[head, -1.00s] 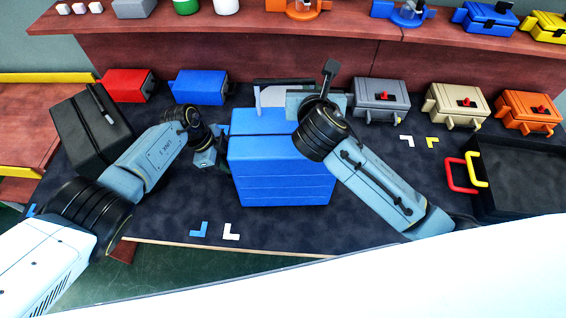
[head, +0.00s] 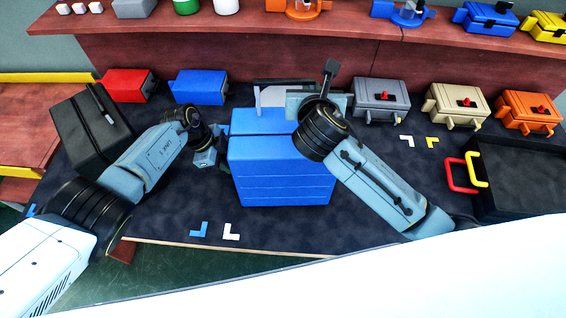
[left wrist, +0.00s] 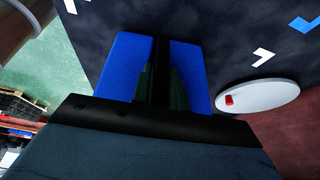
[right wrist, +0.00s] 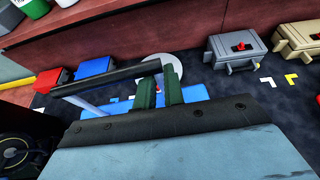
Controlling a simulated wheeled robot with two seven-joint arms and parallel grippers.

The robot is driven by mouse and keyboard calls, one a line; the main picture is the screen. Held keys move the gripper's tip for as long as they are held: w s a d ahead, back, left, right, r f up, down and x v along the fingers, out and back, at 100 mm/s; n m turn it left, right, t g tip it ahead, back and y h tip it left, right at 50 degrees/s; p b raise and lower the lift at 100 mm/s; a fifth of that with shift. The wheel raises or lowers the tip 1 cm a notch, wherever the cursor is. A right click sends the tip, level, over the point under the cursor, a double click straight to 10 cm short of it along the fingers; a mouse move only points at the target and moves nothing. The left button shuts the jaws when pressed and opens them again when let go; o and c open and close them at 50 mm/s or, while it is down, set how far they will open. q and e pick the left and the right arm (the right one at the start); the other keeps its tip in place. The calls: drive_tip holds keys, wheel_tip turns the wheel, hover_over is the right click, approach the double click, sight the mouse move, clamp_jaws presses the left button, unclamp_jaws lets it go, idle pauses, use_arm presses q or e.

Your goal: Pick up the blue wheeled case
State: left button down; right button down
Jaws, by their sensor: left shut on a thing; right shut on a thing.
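The blue wheeled case (head: 282,180) stands on the dark mat at the middle of the head view, its broad blue side facing me. Its raised pull handle has a black bar, clear in the right wrist view (right wrist: 105,78). My right gripper (right wrist: 160,92) is shut on this handle near one end; in the head view its wrist covers part of the case. My left gripper (head: 207,158) is at the case's left side. In the left wrist view, its fingers (left wrist: 162,85) close on a dark part with blue surfaces on both sides; the exact contact is hard to see.
A black case (head: 90,130) stands at the left. Red (head: 128,86) and blue (head: 199,87) boxes sit behind. Grey (head: 381,98), beige (head: 457,106) and orange (head: 528,112) cases stand at the right, near a black tray (head: 520,205). The mat in front is clear.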

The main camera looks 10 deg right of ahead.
use_arm(q)
drive_tip(key=shift+d+r, duration=0.2)
use_arm(e)
drive_tip(key=shift+a+r, duration=0.1)
drive_tip(key=shift+r, duration=0.1)
